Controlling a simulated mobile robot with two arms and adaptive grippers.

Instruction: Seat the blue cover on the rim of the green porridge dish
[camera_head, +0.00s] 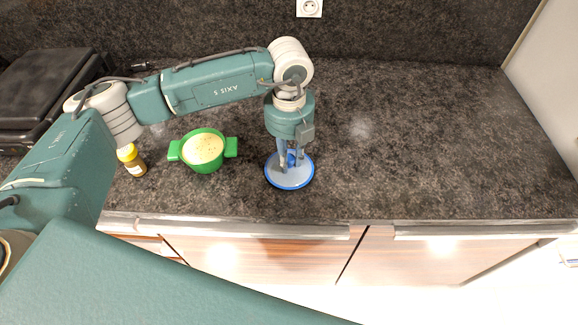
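The blue cover (290,180) is a round, pale-centred lid with a blue rim and a blue knob. It appears to lie flat on the dark counter. My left gripper (291,162) points down over it, with its fingers on either side of the knob. I cannot tell whether the fingers press on the knob. The green porridge dish (203,165) has two side handles and stands to the left of the cover, uncovered, with pale speckled porridge inside. My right gripper is not in view.
A small bottle with a yellow cap (132,161) stands just left of the dish. A black appliance (40,90) sits at the back left. The speckled counter (430,140) is clear to the right. Its front edge runs just below the cover.

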